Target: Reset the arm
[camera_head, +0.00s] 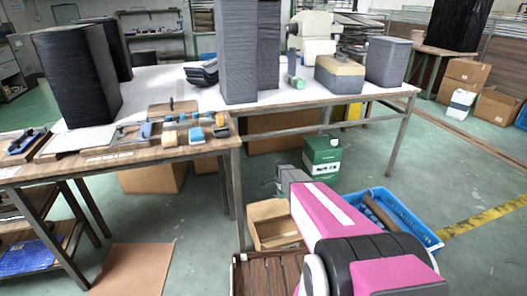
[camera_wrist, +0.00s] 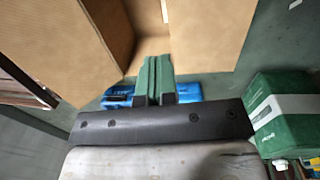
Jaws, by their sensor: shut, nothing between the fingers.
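My pink, white and black arm reaches up from the bottom right of the head view toward the space below the table's front edge. At its far end is my grey gripper (camera_head: 278,184), small and hard to make out there. In the wrist view, the two green fingers of my gripper (camera_wrist: 154,78) lie side by side and touch, with nothing between them. A brown cardboard box (camera_wrist: 65,45) stands beyond the fingertips, its open flaps on both sides. I cannot tell whether the fingers touch it.
A white-topped table (camera_head: 290,100) with tall dark stacks stands ahead. A wooden bench (camera_head: 110,158) with small tools joins it at left. A green-and-white container (camera_head: 322,157), an open cardboard box (camera_head: 268,226) and a blue crate (camera_head: 408,218) are on the floor near my arm.

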